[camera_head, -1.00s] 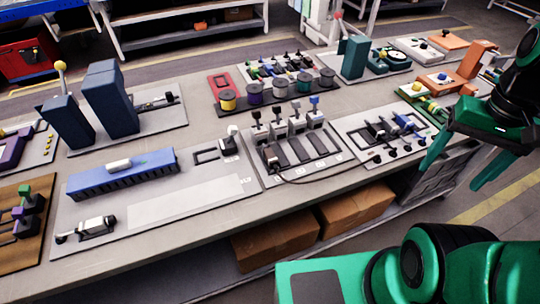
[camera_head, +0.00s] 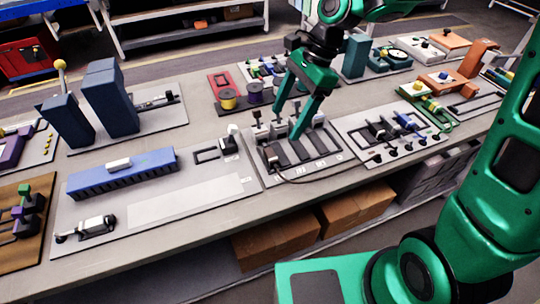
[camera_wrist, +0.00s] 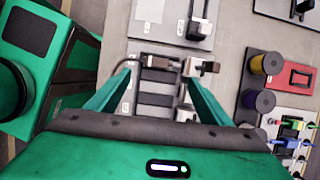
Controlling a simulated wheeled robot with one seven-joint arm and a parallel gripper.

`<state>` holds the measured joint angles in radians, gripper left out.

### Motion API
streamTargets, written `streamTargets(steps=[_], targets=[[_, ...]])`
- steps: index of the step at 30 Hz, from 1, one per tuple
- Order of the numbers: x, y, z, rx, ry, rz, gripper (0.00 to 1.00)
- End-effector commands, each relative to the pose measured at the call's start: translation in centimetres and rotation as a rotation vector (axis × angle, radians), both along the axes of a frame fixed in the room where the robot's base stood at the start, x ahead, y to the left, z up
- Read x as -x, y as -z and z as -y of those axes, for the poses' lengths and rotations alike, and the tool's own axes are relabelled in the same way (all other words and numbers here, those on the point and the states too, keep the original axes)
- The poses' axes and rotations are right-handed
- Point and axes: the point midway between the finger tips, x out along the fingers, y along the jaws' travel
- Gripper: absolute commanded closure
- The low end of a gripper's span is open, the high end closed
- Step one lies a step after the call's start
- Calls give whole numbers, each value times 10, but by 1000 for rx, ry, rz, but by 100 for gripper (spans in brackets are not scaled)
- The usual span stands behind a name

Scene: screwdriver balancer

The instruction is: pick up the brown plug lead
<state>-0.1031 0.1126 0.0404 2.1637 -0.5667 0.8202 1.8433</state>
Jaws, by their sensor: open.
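The brown plug lead has a dark brown plug (camera_head: 271,156) at the near left corner of a grey board (camera_head: 330,176). A thin dark cable leaves it and curves along the board's front edge. In the wrist view the plug (camera_wrist: 157,62) shows small, ahead of and between my fingers, with cable at its left. My gripper (camera_head: 285,122) points down over the board, open and empty. Its fingers (camera_wrist: 160,78) stand apart on either side in the wrist view. The exact height above the plug is hard to tell.
Grey upright blocks with levers (camera_head: 257,126) stand behind the plug, partly hidden by my fingers; one (camera_wrist: 194,67) has a brown top. Spools (camera_head: 228,98) are farther back. A blue ribbed block (camera_head: 125,173) lies left. A board with small levers (camera_head: 390,132) lies right.

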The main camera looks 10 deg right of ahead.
Motion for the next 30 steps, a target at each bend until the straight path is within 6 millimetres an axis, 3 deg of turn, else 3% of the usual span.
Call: streamTargets(steps=[9,19,30], targets=[[4,36,-19,-5,12,-17,27],[7,60,-26,-5,14,-14,27],[13,101,-38,-4,15,-13,27]])
